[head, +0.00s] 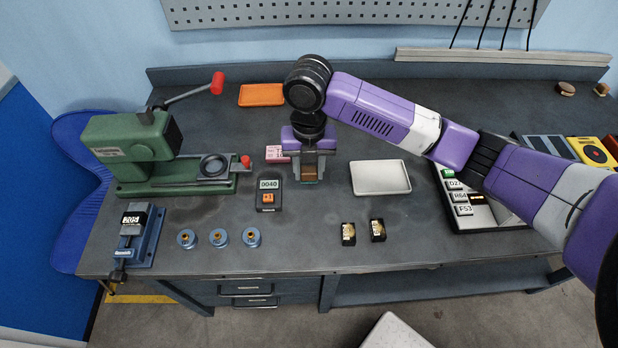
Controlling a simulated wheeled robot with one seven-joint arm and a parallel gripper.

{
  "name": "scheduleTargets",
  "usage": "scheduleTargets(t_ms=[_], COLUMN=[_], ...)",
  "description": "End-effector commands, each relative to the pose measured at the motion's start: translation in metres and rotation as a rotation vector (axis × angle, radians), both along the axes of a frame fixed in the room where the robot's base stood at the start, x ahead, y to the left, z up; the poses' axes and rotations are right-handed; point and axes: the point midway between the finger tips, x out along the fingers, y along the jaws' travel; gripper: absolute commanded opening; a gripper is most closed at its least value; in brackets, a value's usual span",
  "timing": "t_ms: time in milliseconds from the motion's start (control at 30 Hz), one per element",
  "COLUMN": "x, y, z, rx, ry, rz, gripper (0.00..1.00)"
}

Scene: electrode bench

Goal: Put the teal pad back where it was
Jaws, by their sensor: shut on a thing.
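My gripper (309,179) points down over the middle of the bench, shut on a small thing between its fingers. A thin teal edge, which looks like the teal pad (310,182), shows low between the fingertips, under a brownish patch. The fingers hide most of it. I cannot tell whether it touches the bench top.
A white tray (380,178) lies right of my gripper, a small meter (268,196) reading 0040 at front left, and a pink block (277,154) behind left. A green press (135,150), orange tray (262,95), blue round pieces (219,237) and dark blocks (348,234) stand around.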

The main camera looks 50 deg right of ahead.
Motion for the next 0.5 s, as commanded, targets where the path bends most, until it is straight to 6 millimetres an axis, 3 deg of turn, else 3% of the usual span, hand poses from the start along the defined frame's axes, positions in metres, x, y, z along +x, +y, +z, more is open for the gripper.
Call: scheduleTargets(t_ms=[333,500], x=[-0.001,0.000], y=[0.000,0.000], z=[-0.038,-0.044], rx=[0.001,-0.001], ry=[0.002,0.000], rz=[-0.002,0.000], gripper=[0.00,0.00])
